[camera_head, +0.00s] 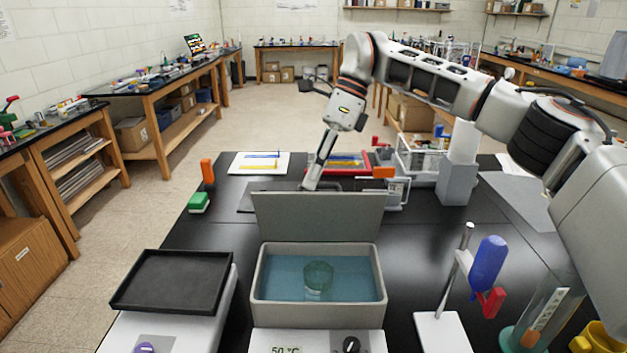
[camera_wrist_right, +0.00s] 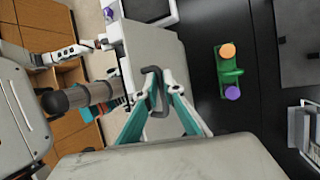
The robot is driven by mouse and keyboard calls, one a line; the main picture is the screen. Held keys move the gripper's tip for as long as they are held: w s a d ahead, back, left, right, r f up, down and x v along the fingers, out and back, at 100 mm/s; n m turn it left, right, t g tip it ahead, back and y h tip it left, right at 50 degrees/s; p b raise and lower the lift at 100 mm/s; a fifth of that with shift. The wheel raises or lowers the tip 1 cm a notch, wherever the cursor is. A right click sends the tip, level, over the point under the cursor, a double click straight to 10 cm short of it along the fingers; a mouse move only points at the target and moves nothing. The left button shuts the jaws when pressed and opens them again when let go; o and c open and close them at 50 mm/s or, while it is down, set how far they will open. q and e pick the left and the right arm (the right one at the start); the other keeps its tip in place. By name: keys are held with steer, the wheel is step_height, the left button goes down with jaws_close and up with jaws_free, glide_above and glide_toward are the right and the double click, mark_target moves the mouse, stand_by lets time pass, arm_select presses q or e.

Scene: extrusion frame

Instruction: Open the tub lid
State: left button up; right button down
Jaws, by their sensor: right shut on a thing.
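The grey tub (camera_head: 262,317) holds blue water with a round greenish vessel (camera_head: 318,278) in it. Its grey lid (camera_head: 318,215) stands nearly upright along the tub's far edge, so the tub is open. My right gripper (camera_wrist_right: 153,88) is shut on the lid's dark handle (camera_wrist_right: 163,105), on the lid's outer face. The lid hides the fingertips in the head view. The lid's face also shows in the right wrist view (camera_wrist_right: 177,60). What looks like my left arm is small in the wrist view, and its gripper's (camera_wrist_right: 101,42) jaws are unclear.
A dark tray (camera_head: 175,280) on a white device stands left of the tub. A stand (camera_head: 440,325) with blue and red parts is at right. Behind the lid are a red-framed tray (camera_head: 372,158) and a wire basket (camera_head: 428,155).

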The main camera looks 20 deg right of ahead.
steer(key=shift+w+d+f, duration=0.25)
steer(key=shift+w+f, duration=0.15)
steer(key=shift+w, duration=0.15)
steer(key=shift+w+d+f, duration=0.2)
steer(key=shift+w+f, duration=0.15)
steer(key=shift+w, duration=0.2)
steer(key=c, duration=2.3)
jaws_free()
steer(key=shift+o, duration=0.7)
steer(key=shift+w+f, duration=0.1)
steer(key=shift+w, duration=0.3)
steer(key=shift+s+r, duration=0.15)
steer(key=shift+r, duration=0.15)
steer(key=shift+a, duration=0.1)
steer(key=v, duration=0.7)
steer(key=shift+r, duration=0.2)
